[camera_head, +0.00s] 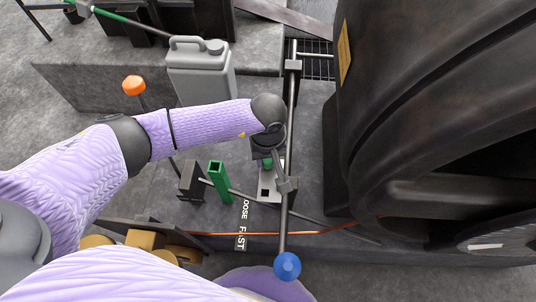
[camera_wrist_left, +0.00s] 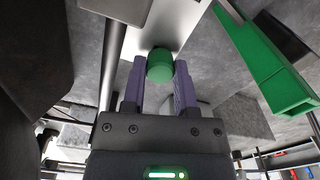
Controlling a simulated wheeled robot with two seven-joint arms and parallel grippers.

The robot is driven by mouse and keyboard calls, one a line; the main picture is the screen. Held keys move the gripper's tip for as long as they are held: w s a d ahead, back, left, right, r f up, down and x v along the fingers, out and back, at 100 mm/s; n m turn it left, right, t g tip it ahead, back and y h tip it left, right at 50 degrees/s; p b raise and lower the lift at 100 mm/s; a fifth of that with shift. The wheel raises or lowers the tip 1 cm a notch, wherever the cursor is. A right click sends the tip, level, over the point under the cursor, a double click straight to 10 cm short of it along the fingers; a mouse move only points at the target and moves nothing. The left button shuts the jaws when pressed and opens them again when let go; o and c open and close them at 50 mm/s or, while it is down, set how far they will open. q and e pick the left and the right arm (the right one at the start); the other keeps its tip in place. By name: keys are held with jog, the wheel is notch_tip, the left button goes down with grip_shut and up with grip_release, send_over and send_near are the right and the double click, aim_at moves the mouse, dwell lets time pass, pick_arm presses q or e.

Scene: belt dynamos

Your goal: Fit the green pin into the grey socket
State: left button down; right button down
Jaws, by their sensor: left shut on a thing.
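The green pin (camera_wrist_left: 160,66) is between the two purple fingers of my left gripper (camera_wrist_left: 160,72), which is shut on it. In the head view a little of the green pin (camera_head: 267,163) shows below the dark wrist. The grey socket (camera_head: 266,192) is a pale plate with a dark square hole, just below the pin in the picture. In the wrist view a pale plate (camera_wrist_left: 166,22) lies beyond the pin's rounded end. I cannot tell whether pin and plate touch. My right gripper is not in view.
A green square tube (camera_head: 217,184) stands left of the socket. A long grey lever (camera_head: 289,110) with a blue knob (camera_head: 287,266) passes close on the right. A large dark wheel housing (camera_head: 420,120) fills the right. A grey canister (camera_head: 201,75) and an orange knob (camera_head: 133,85) stand behind my arm.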

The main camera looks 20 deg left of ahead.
aim_at(267, 161)
pick_arm(q)
jog(key=shift+c, duration=1.5)
grip_release()
notch_tip(267, 161, up, 9)
jog(key=p, duration=0.5)
jog(key=shift+r+p, duration=0.15)
jog(key=shift+p, duration=0.15)
jog(key=shift+r, duration=0.35)
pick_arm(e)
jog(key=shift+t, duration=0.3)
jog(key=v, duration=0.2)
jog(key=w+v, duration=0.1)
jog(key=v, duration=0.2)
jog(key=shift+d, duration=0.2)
